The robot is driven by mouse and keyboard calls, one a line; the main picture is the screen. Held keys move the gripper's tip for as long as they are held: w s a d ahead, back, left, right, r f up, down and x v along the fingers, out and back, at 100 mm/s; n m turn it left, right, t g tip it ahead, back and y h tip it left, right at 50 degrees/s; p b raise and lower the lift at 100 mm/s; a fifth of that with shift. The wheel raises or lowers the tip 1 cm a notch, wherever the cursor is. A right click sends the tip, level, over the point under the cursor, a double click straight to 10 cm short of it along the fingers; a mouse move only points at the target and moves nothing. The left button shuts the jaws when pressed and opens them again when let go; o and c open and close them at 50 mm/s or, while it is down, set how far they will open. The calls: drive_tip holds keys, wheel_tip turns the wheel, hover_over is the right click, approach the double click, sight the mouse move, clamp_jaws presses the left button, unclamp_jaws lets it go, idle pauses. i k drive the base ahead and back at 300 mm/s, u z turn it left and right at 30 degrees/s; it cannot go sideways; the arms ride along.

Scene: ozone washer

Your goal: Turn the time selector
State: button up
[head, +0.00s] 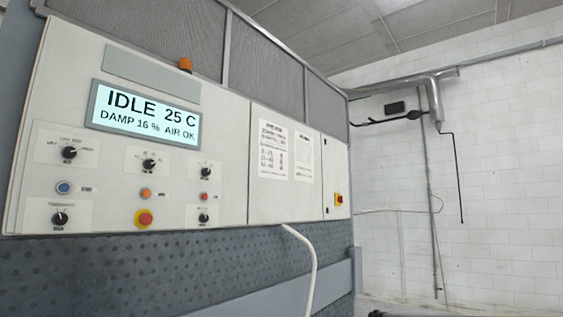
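The washer's white control panel (225,130) fills the left of the head view. It carries several black rotary knobs with white pointer marks: upper left (69,152), upper middle (149,163), upper right (205,171), lower left (60,218) and lower right (203,217). Their labels are too small to read surely, so I cannot tell which is the time selector. The display (146,116) reads "IDLE 25 C, DAMP 16 %, AIR OK". My gripper is not in view.
Among the knobs are a blue button (64,188), an orange button (146,193), a small red button (204,196) and a red mushroom button (145,218). A white hose (308,260) hangs below the panel. A white brick wall (500,200) stands to the right.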

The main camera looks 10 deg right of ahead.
sight(149, 164)
drive_tip(key=z, duration=0.55)
drive_tip(key=k, duration=1.1)
drive_tip(key=u, duration=0.35)
drive_tip(key=i, duration=0.5)
drive_tip(key=u, duration=0.05)
